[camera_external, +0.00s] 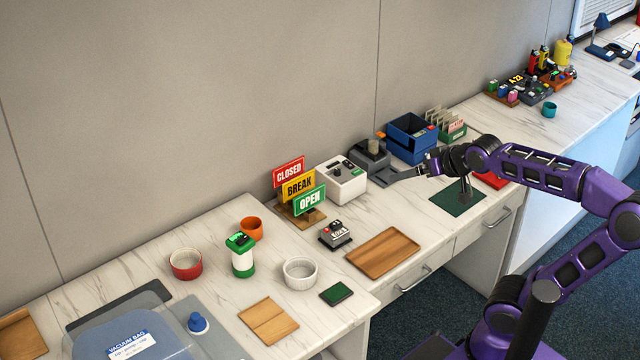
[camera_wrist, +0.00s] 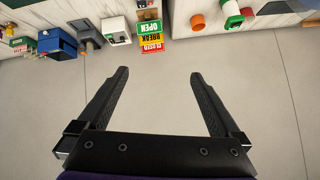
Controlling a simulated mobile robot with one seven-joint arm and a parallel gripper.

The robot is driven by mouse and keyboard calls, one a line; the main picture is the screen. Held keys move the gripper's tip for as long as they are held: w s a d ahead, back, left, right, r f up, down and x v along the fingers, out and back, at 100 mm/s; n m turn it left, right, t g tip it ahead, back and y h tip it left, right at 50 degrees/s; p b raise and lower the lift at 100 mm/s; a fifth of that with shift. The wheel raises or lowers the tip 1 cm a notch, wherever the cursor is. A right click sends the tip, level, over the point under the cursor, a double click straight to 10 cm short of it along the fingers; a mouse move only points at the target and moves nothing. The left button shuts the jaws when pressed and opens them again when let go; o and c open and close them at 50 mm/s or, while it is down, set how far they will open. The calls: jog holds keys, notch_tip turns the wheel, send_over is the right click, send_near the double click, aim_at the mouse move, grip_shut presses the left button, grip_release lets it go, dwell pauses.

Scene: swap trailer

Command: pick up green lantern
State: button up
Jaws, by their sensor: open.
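The green lantern (camera_external: 243,262) has a green top, a pale body and a green base. It stands upright on the near left counter, between a red bowl and a white ramekin. It also shows at the top of the wrist view (camera_wrist: 232,14), partly cut off by the frame edge. My gripper (camera_external: 428,168) is far to the right of the lantern, above the counter near the blue bins. In the wrist view its two fingers (camera_wrist: 158,73) are spread apart with nothing between them, facing the grey wall.
The red bowl (camera_external: 186,265), orange cup (camera_external: 252,227) and white ramekin (camera_external: 300,272) stand close around the lantern. The stacked signs (camera_external: 298,186), white box machine (camera_external: 341,181) and a wooden tray (camera_external: 383,252) lie between it and my gripper. The wall (camera_external: 200,100) runs behind.

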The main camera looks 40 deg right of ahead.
jog(key=w+d+r+m+t+b, duration=0.1)
jog(key=w+d+r+t, duration=0.15)
jog(key=w, duration=0.35)
jog(key=w+d+r+m+t, duration=0.1)
jog(key=w+r+t, duration=0.15)
jog(key=w, duration=0.35)
jog(key=w+a+r+n+t+y+b, duration=0.2)
jog(key=w+a+r+n+t+y, duration=0.15)
jog(key=w+a+r+y, duration=0.4)
jog(key=a+f+n+y, duration=0.1)
jog(key=a+f, duration=0.1)
jog(key=a, duration=1)
jog(key=s+a+f+h+b, duration=0.1)
jog(key=s+a+f, duration=0.1)
jog(key=a+f, duration=1.1)
jog(key=n+h+b, duration=0.1)
jog(key=h, duration=0.5)
send_near(240, 239)
jog(key=shift+g+y, duration=0.25)
jog(key=shift+g, duration=0.1)
jog(key=w, duration=0.3)
jog(key=w+f, duration=0.1)
jog(key=w, duration=0.1)
jog(key=shift+w+a+b, duration=0.2)
jog(key=shift+w+b, duration=0.05)
jog(key=shift+b, duration=0.15)
jog(key=w, duration=0.5)
jog(key=shift+w+a+r, duration=0.1)
jog(key=shift+a, duration=0.05)
